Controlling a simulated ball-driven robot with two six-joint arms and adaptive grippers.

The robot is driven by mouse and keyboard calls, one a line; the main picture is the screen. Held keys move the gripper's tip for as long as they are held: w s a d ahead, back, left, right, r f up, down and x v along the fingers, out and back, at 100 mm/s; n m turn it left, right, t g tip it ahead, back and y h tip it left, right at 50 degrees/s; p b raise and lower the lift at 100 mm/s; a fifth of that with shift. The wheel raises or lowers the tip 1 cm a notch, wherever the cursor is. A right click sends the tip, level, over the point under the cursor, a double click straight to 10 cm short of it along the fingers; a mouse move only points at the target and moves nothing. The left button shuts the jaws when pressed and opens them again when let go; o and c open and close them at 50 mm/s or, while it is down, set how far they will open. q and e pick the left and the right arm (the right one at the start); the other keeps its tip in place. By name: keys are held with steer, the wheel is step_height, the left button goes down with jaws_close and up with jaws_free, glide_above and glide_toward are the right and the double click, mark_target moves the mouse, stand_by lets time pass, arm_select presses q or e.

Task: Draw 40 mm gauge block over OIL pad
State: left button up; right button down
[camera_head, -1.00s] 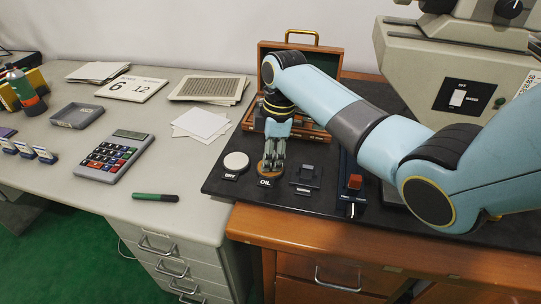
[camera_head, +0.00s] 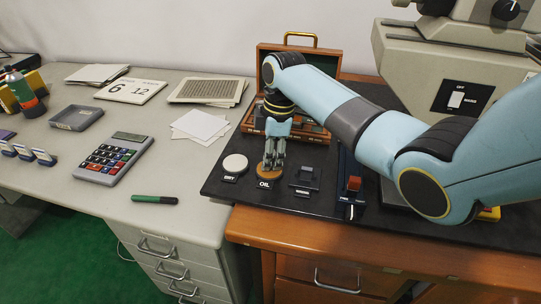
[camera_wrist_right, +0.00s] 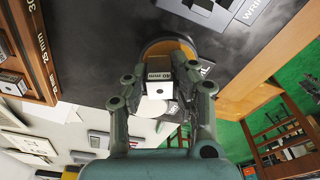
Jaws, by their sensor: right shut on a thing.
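My right gripper (camera_head: 272,165) is shut on the 40 mm gauge block (camera_wrist_right: 159,89), a small pale block with "40 mm" on its side. In the right wrist view the block sits between the fingertips, label facing the camera. The OIL pad (camera_head: 270,177) is a round orange-brown pad on the black mat (camera_head: 222,188), and the fingers are right over it, partly covering it. Contact between block and pad cannot be told. My left gripper is out of view.
The white DRY pad (camera_head: 235,163) is left of the OIL pad; the dark WRING fixture (camera_head: 305,177) is right of it. A slide with a red block (camera_head: 353,184) stands further right. The open wooden case (camera_head: 257,124) is behind. A grey instrument (camera_head: 430,60) rises at right.

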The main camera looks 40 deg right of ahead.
steer(key=shift+s+a+p, duration=0.1)
steer(key=shift+p, duration=0.3)
stand_by(0.7)
steer(key=shift+s+a, duration=0.1)
steer(key=shift+s+a+p, duration=0.5)
steer(key=shift+a+p, duration=0.05)
steer(key=shift+p, duration=0.25)
steer(key=shift+s+a+f, duration=0.1)
steer(key=shift+s, duration=0.05)
steer(key=shift+p, duration=0.45)
stand_by(0.5)
steer(key=shift+w+d+b, duration=0.45)
steer(key=shift+w+d, duration=0.4)
steer(key=shift+d, duration=0.05)
